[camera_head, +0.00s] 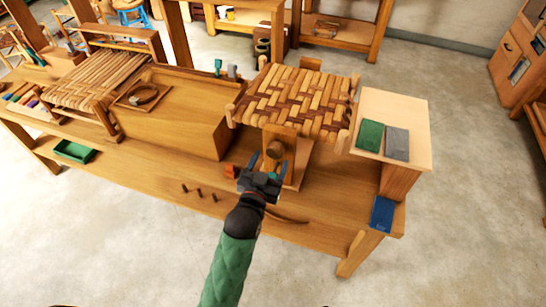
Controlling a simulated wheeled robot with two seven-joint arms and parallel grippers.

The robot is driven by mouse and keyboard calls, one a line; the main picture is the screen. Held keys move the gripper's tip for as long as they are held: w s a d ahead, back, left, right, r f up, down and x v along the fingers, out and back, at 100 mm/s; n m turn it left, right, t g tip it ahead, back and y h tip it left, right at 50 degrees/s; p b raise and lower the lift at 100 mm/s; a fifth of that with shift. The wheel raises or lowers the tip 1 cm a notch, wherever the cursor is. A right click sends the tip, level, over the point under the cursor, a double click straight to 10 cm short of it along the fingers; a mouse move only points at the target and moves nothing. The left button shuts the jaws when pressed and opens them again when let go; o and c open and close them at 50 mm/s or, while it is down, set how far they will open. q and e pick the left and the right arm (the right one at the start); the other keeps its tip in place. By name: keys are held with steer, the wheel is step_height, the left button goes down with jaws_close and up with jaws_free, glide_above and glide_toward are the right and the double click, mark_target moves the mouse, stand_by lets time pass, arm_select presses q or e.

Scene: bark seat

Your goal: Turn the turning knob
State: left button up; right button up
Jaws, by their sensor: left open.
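The turning knob (275,149) looks like a round brown wooden piece on an upright wooden block (292,172) under the woven seat (293,101). My left gripper (269,161) reaches up from the bottom of the view on a green-sleeved arm. Its two bluish fingers are apart, and they sit just in front of and below the knob, one toward each side. Nothing shows between the fingers. I cannot tell whether they touch the knob. My right gripper is not in view.
The workbench (150,165) holds a wooden box (175,120), pegs (199,193), a green tray (74,151) and an orange block (231,171). A pale side board (415,130) carries green (370,135) and grey (397,143) pads. A blue item (382,213) lies at the right corner.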

arm_select(q)
steer(key=shift+b+v, duration=0.35)
steer(key=shift+v, duration=1)
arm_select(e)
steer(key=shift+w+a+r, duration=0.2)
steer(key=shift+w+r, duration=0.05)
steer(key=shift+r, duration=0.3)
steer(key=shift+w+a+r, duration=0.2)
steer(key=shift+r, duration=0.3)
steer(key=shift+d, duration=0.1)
